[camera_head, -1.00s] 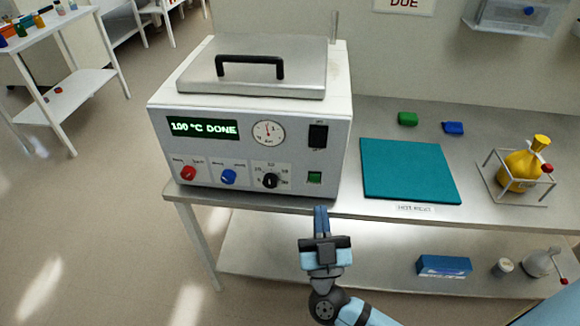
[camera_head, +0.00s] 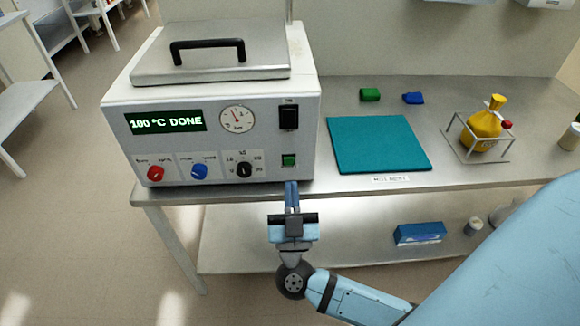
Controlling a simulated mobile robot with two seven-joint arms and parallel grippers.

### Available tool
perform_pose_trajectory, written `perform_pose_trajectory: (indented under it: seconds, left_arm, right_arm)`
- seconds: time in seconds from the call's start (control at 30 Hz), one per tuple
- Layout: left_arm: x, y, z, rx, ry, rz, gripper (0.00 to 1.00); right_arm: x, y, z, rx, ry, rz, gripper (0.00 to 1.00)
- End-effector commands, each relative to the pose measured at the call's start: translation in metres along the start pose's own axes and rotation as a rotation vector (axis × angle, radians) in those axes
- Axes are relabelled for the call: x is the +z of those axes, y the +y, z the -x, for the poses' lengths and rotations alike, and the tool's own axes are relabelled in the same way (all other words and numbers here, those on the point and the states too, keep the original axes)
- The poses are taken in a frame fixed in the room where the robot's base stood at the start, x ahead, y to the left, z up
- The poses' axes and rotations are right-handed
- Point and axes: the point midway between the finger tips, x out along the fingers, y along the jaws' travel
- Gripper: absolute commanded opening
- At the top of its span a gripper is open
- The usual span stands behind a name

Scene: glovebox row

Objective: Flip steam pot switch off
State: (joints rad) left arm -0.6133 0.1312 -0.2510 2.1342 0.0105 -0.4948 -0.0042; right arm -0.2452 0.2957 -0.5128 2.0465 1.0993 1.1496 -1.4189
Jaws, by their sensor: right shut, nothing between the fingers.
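The steam pot (camera_head: 215,110) is a white and grey box with a steel lid and black handle, on the left end of the steel bench. Its display (camera_head: 165,121) reads "100 °C DONE". A black rocker switch (camera_head: 289,117) sits at the upper right of its front panel, and a green square (camera_head: 289,160) is below it. Which way the rocker is tipped is too small to tell. My right gripper (camera_head: 291,184) is shut and empty, just below the green square at the bench's front edge. Contact with the panel cannot be told. My left gripper is not in view.
A teal mat (camera_head: 378,143) lies right of the pot. Green (camera_head: 370,94) and blue (camera_head: 413,98) blocks lie behind it. A yellow flask (camera_head: 485,125) stands in a wire frame further right. A lower shelf (camera_head: 340,232) holds a blue box (camera_head: 420,233).

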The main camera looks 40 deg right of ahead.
Motion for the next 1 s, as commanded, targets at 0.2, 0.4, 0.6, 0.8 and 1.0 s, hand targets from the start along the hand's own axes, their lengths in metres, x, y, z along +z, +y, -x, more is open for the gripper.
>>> perform_pose_trajectory:
  seconds: [0.2, 0.4, 0.6, 0.8, 1.0]
  left_arm:
    - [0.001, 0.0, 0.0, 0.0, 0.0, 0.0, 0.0]
    - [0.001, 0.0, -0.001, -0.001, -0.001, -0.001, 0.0]
    - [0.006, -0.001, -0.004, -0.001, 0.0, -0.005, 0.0]
    - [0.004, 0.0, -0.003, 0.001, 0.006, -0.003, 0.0]
    - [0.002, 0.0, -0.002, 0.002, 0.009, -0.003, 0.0]
  right_arm:
    - [-0.002, 0.0, -0.046, 0.0, 0.007, -0.002, 0.0]
    - [-0.001, 0.0, -0.087, -0.001, 0.006, -0.001, 0.0]
    - [0.021, 0.0, -0.105, -0.001, 0.003, 0.001, 0.0]
    - [0.028, 0.0, -0.113, 0.0, 0.001, 0.0, 0.0]
    - [0.028, 0.0, -0.113, 0.0, 0.001, 0.0, 0.0]
